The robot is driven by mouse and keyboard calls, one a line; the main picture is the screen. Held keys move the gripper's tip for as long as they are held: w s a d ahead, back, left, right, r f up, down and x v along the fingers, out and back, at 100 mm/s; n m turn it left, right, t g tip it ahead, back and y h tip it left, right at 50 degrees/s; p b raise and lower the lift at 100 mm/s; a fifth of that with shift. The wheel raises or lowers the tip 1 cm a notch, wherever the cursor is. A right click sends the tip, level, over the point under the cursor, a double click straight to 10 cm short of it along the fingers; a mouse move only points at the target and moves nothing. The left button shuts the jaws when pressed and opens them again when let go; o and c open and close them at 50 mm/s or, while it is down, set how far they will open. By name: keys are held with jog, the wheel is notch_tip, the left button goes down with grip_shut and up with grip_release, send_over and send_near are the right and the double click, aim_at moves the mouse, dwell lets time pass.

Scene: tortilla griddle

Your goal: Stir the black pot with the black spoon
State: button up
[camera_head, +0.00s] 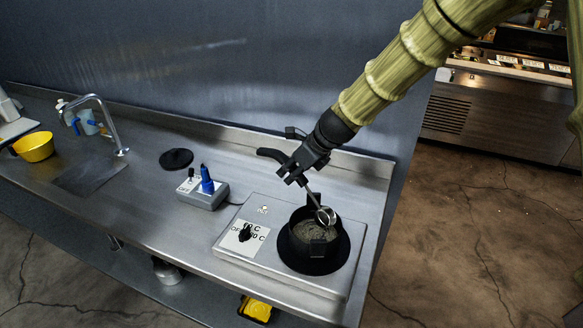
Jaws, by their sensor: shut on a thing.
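The black pot (305,254) stands on the round black plate of the griddle unit at the right of the steel counter. Greyish contents show inside it. My gripper (296,177) is above and slightly left of the pot, shut on the black spoon. The spoon's curved black handle end (271,154) sticks out to the upper left of the gripper. Its metal shaft slants down to the right, and its shiny round bowl (326,215) is at the pot's upper rim. I cannot tell whether the bowl touches the contents.
The griddle unit (237,262) has a label and knob at left. A grey box with a blue piece (207,183) and a black disc (176,159) lie further left. A tap (107,125), a sink and a yellow bowl (35,147) are at far left. A wall runs behind.

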notch_tip(320, 180, down, 10)
jog(key=b, duration=0.4)
jog(key=shift+r, duration=0.25)
dwell(0.6)
jog(key=shift+f, duration=0.1)
jog(key=shift+w+d, duration=0.1)
jog(key=shift+w, duration=0.05)
jog(key=shift+s+a+p, duration=0.2)
jog(key=shift+s+a, duration=0.2)
jog(key=shift+s, duration=0.35)
jog(key=shift+s+a+p, duration=0.2)
jog(key=shift+s+a, duration=0.2)
jog(key=shift+s, duration=0.3)
dwell(0.6)
jog(key=w+d+p, duration=0.3)
jog(key=w, duration=0.2)
jog(key=shift+w, duration=0.15)
dwell(0.8)
